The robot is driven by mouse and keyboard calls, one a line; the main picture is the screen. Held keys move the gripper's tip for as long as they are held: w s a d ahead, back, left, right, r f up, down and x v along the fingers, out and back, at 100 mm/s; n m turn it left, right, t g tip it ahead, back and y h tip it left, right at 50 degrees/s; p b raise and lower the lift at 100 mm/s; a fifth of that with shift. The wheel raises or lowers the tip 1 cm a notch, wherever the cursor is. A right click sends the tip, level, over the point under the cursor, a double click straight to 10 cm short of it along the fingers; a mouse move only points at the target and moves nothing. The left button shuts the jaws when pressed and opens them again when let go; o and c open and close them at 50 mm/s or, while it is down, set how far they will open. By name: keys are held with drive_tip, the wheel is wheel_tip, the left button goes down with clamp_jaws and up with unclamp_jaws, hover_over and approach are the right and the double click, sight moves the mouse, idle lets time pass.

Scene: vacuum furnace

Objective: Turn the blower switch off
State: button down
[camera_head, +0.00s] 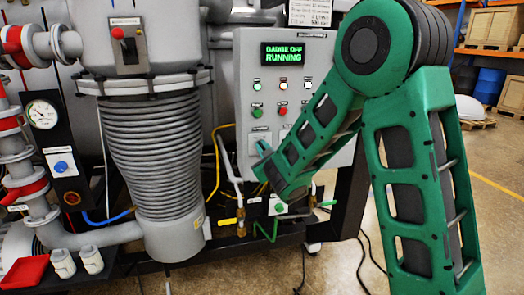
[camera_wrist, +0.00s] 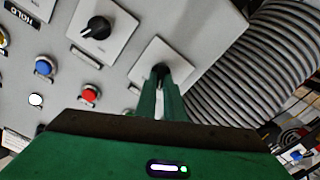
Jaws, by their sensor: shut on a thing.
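In the wrist view my gripper (camera_wrist: 162,80) is shut on a black rotary switch knob (camera_wrist: 161,70) on a white square plate (camera_wrist: 148,64), near the panel edge beside the ribbed column. The fingers hide most of this knob, and no label on it is readable, so I cannot confirm it is the blower switch. A second black rotary knob (camera_wrist: 97,28) on a white plate is free.
Blue (camera_wrist: 44,66) and red (camera_wrist: 89,95) buttons sit close to my gripper. The grey ribbed column (camera_head: 155,140) stands left of the panel. Pipes, a gauge (camera_head: 42,114) and hoses crowd the left side. Open floor lies to the right, with shelving behind.

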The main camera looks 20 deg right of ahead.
drive_tip(key=shift+s+d+f, duration=0.1)
drive_tip(key=shift+f, duration=0.2)
drive_tip(key=c, duration=2.1)
unclamp_jaws()
drive_tip(key=shift+o, duration=1.2)
drive_tip(key=shift+r, duration=0.15)
